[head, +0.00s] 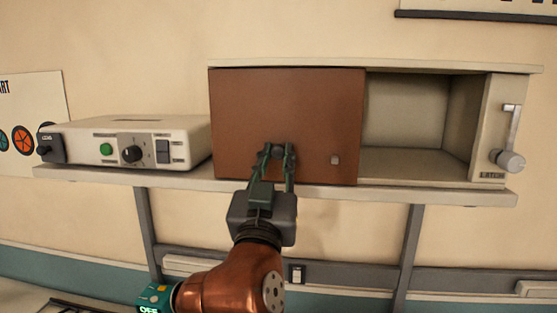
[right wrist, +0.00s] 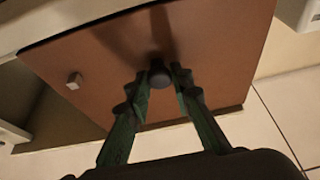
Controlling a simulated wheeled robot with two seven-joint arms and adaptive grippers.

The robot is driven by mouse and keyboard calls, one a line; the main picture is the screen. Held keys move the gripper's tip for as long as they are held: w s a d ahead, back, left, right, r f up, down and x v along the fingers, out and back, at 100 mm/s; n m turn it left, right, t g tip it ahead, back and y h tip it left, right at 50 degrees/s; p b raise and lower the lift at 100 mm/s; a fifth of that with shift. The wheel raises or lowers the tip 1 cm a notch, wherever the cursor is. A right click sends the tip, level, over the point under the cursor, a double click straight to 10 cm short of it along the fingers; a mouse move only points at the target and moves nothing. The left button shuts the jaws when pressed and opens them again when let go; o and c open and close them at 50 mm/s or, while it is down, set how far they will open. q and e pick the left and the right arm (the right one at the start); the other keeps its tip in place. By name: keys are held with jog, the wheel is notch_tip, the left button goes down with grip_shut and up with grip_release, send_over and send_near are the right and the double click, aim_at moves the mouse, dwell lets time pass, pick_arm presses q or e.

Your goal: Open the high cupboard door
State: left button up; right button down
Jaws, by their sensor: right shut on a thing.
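The high cupboard (head: 497,95) is a pale box on a wall shelf. Its brown door (head: 285,105) covers the left part of the front, and the right part stands open onto an empty, pale interior (head: 405,110). My right gripper (head: 277,152) is at the lower middle of the door, shut on a dark round knob. In the right wrist view the knob (right wrist: 159,76) sits between the fingertips (right wrist: 160,82). My left gripper is not in view.
A lever with a round grey end (head: 510,158) is on the cupboard's right side, above a small label. A white device (head: 125,140) with a green button and black knob stands close left of the door. The shelf (head: 110,175) runs under both.

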jog(key=shift+a, duration=0.35)
jog(key=shift+w, duration=0.1)
jog(key=c, duration=1.7)
grip_release()
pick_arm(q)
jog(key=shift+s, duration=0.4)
pick_arm(e)
jog(key=v, duration=1.2)
jog(key=shift+a+f, duration=0.1)
